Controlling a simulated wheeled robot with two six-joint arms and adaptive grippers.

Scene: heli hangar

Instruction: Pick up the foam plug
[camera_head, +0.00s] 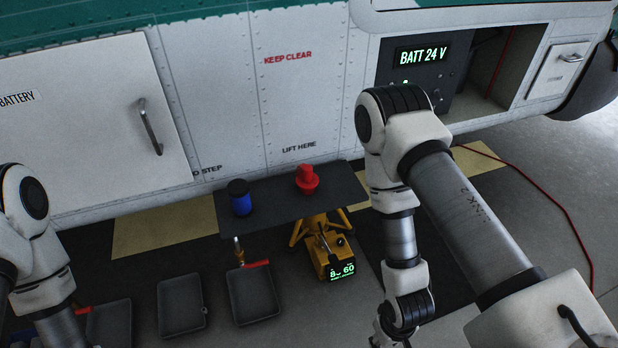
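A red plug-shaped piece (307,179), which looks like the foam plug, stands upright on a dark flat board (275,211) in front of the white helicopter side. It has a wide lower part and a narrower top. My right arm comes down at the right, and its gripper (384,337) shows only in part at the bottom edge, well below and right of the red piece; its fingers cannot be made out. My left arm is at the lower left, and its gripper is out of frame. Neither arm touches the red piece.
A blue cylinder with a black top (240,198) stands left on the same board. A yellow jack with a lit display (335,262) is below the board. Dark trays (181,306) lie on the floor. A red cable (572,222) runs along the right. An open bay shows "BATT 24 V" (423,54).

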